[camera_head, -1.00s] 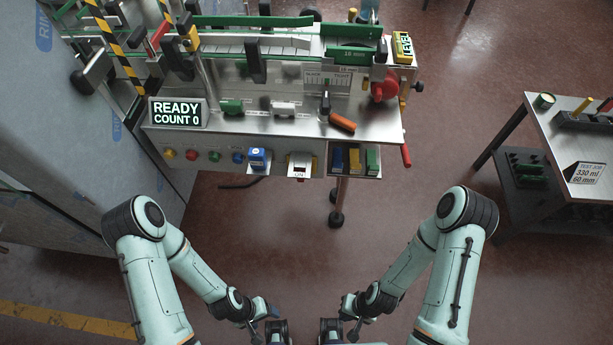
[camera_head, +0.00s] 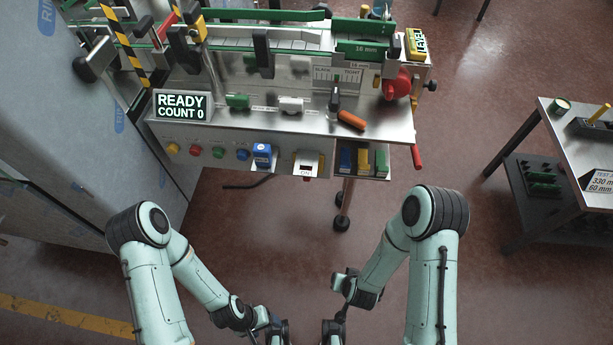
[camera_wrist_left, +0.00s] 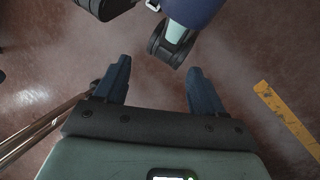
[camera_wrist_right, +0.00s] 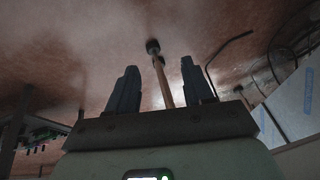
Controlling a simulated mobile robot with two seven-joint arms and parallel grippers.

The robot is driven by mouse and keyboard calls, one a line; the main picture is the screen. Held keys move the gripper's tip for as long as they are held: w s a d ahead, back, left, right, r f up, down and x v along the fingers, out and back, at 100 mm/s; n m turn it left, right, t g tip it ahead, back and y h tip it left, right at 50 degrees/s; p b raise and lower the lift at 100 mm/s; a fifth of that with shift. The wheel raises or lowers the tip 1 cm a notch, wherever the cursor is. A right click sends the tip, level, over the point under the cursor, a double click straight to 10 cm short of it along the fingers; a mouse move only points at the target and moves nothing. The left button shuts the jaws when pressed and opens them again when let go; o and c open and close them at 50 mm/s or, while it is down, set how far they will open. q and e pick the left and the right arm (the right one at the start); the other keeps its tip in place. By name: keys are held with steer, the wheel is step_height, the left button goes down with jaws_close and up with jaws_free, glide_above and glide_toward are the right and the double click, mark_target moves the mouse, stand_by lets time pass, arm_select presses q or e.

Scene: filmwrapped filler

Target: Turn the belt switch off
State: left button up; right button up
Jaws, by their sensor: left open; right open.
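A switch with a white cover and an "ON" label (camera_head: 308,163) sits on the front edge of the machine (camera_head: 290,125), right of a blue block-like part (camera_head: 262,155). Whether it is the belt switch I cannot read. My left gripper (camera_head: 276,331) is low in the head view, well short of the machine; its fingers stand apart and empty in the left wrist view (camera_wrist_left: 157,68). My right gripper (camera_head: 335,330) is beside it, also away from the machine. The right wrist view shows its fingers (camera_wrist_right: 159,66) apart, with a machine leg beyond them.
A display (camera_head: 182,106) reads "READY COUNT 0". Coloured buttons (camera_head: 207,152) line the front left, and coloured blocks (camera_head: 363,160) sit right of the switch. A grey cabinet (camera_head: 75,150) stands left, a side table (camera_head: 570,150) right. The floor between my arms and the machine is clear.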

steer(key=w+a+r+n+t+h+b, duration=0.15)
steer(key=w+a+r+t+b, duration=0.25)
steer(key=w+a+r+t, duration=0.5)
steer(key=w+a+r+t+h+b, duration=0.1)
steer(key=w+a+r+t+b, duration=0.1)
steer(key=r, duration=0.5)
steer(key=w+a+r+t+h+b, duration=0.1)
steer(key=a+r+t, duration=0.15)
steer(key=r, duration=0.35)
steer(key=w+d, duration=0.2)
steer(key=w, duration=1.1)
steer(key=shift+r, duration=0.15)
steer(key=shift+w+m, duration=0.1)
steer(key=shift+m, duration=0.15)
jaws_close()
